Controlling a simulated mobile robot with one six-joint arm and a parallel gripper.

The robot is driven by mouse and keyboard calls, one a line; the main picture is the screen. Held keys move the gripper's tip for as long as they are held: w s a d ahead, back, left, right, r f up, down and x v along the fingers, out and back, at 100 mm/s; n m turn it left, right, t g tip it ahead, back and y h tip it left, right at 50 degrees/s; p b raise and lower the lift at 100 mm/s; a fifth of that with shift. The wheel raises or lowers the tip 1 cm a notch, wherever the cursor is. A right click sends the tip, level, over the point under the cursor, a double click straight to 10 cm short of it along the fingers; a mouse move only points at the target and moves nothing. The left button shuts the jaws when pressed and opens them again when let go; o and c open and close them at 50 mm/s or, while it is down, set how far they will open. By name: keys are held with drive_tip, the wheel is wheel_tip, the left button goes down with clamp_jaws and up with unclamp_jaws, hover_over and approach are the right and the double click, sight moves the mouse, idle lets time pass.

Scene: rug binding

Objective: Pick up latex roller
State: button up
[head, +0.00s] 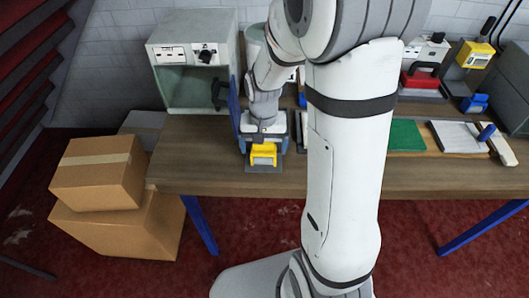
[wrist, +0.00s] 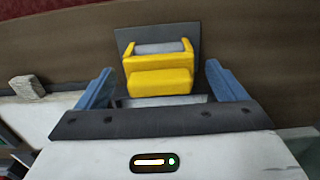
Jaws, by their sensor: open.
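A yellow piece with a grey cylinder across it, likely the latex roller (head: 263,155), sits on a dark flat plate near the front edge of the bench. It also shows in the wrist view (wrist: 160,80), at the top middle. My gripper (head: 264,142) is open, its blue fingers apart, just behind the yellow piece. In the wrist view the gripper (wrist: 160,88) has one blue finger on each side of it, with gaps visible. Whether the fingers reach down to its height I cannot tell.
A pale open-fronted cabinet (head: 193,82) stands at the back left of the wooden bench (head: 195,150). A green panel (head: 405,136), a white panel (head: 457,137) and a yellow-topped device (head: 477,55) are on the right. Cardboard boxes (head: 97,172) stand left of the bench. A grey block (wrist: 27,87) shows at left.

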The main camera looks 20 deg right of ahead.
drive_tip(key=shift+c, duration=0.5)
drive_tip(key=c, duration=1.3)
drive_tip(key=shift+o, duration=0.2)
wheel_tip(320, 180, up, 10)
drive_tip(key=shift+r+b, duration=0.1)
drive_tip(key=shift+b, duration=0.2)
drive_tip(key=o, duration=0.8)
drive_tip(key=shift+c, duration=0.2)
drive_tip(key=c, duration=0.4)
